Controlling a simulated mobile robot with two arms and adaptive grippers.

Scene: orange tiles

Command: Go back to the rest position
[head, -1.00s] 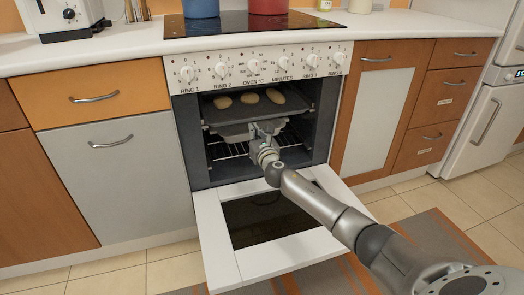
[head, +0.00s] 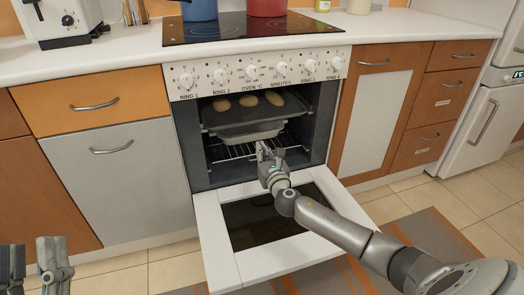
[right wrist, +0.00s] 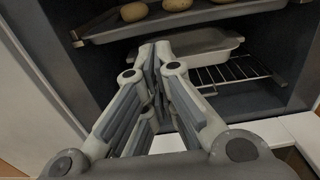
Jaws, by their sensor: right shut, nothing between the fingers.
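My right gripper (head: 264,150) is in front of the open oven, over the inner end of the lowered door. It is shut and empty; the right wrist view shows its fingertips (right wrist: 155,55) together. A light baking dish (head: 250,132) sits on the oven's wire rack, just beyond the fingertips, and shows in the right wrist view too (right wrist: 200,48). My left gripper (head: 32,245) shows at the bottom left corner, with its two fingers apart and nothing between them. It is partly cut off by the frame.
The oven door (head: 213,230) hangs open, low beneath my right arm. A dark tray (head: 290,117) with several potato-like items is above the dish. Pots (head: 268,8) stand on the hob. Cabinets flank the oven; the tiled floor (head: 175,272) at front left is clear.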

